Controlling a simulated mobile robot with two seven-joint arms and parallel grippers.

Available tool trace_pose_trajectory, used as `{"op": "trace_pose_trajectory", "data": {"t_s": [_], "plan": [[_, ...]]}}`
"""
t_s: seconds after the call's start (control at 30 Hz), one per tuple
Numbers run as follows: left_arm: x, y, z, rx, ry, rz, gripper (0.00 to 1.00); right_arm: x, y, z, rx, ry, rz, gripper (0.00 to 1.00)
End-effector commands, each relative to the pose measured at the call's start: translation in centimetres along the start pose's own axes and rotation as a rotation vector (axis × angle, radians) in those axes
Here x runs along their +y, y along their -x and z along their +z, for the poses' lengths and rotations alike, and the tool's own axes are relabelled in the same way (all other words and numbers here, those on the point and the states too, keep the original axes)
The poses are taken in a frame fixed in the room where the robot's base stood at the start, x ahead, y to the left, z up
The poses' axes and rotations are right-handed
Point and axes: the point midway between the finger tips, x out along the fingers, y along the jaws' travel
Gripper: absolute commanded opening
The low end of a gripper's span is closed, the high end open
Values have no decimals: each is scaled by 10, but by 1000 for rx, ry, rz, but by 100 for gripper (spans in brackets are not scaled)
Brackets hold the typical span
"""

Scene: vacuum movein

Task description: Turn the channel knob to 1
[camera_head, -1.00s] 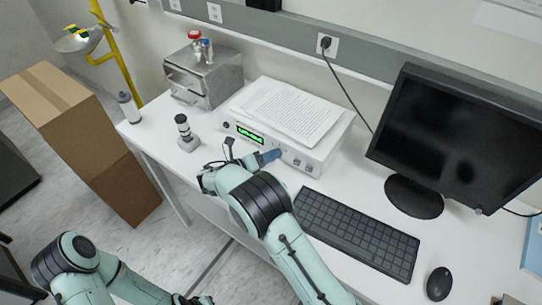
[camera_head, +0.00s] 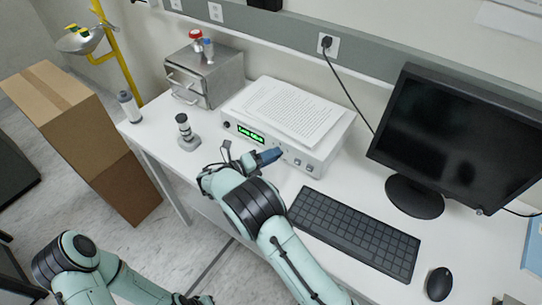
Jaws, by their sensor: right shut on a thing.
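The white instrument (camera_head: 330,148) stands on the desk with a lit green display (camera_head: 250,134) on its front panel; the display text is too small to read surely. Small knobs (camera_head: 311,171) show at the panel's right end. My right gripper (camera_head: 275,154) is at the middle of the panel, its bluish fingers pointing right and shut on what seems to be the channel knob, which the fingers hide. The knob's setting cannot be read. My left gripper (camera_head: 192,299) is low at the bottom edge, partly cut off, away from the desk top.
Papers (camera_head: 290,110) lie on the instrument. A keyboard (camera_head: 355,235), mouse (camera_head: 439,284) and monitor (camera_head: 455,140) are to the right. A small black-and-grey device (camera_head: 187,133), a bottle (camera_head: 129,107) and a metal drawer box (camera_head: 204,77) stand to the left.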

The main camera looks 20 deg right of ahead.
Motion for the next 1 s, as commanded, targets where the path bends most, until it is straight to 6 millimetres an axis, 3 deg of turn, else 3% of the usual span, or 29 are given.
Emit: {"op": "trace_pose_trajectory", "data": {"t_s": [0.03, 0.1, 0.47, 0.67, 1.0], "plan": [[0, 0, 0, 0, 0, 0, 0, 0, 0, 0, -1, 2, -1, 38], [0, 0, 0, 0, 0, 0, 0, 0, 0, 0, -1, 1, 0, 57], [0, 0, 0, 0, 0, 0, 0, 0, 4, 0, -1, 0, 1, 57], [0, 0, 0, 0, 0, 0, 0, 0, 36, 1, -5, -2, 3, 57], [0, 0, 0, 0, 0, 0, 0, 0, 109, 0, -4, -1, 1, 57]]}}
